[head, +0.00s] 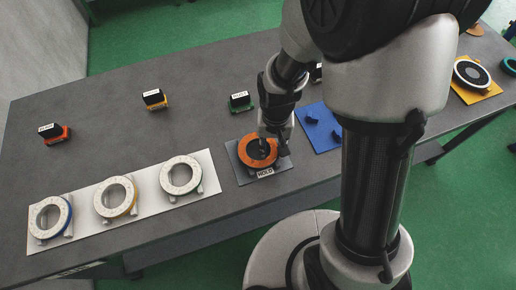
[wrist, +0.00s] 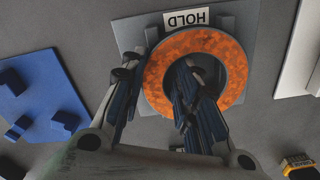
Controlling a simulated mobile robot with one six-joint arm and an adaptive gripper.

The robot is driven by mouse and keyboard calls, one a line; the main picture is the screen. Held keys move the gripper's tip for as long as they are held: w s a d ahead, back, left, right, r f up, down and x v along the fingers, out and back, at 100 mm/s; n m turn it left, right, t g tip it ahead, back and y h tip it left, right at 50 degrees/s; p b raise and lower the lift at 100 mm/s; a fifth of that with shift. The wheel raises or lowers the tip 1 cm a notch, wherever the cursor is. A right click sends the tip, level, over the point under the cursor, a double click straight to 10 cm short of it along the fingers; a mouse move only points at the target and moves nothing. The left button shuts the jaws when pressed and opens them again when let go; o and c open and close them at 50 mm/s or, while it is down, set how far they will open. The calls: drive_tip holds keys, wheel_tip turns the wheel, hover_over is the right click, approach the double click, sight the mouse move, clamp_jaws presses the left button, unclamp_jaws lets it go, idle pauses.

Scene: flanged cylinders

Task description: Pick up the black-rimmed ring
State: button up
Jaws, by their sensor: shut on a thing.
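A ring with a mottled orange face (head: 243,151) lies on the grey plate marked HOLD (head: 280,172). Its rim colour is hard to make out. My gripper (head: 263,147) is down at this ring. In the wrist view, the orange ring (wrist: 222,50) fills the middle, and my gripper (wrist: 155,75) has one finger in the ring's hole and the other outside its left side. It is shut on the ring's wall. The ring appears still at the plate; any gap beneath is hidden.
A white plate (head: 84,211) at left carries three pale-faced rings. A blue plate (head: 318,138) with blue blocks lies right of the HOLD plate. Small labelled blocks stand behind, including a red one (head: 55,134) and a green one (head: 241,103).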

clamp_jaws()
idle(0.3)
idle(0.3)
wheel_tip(320, 180, up, 20)
drive_tip(key=p, duration=0.7)
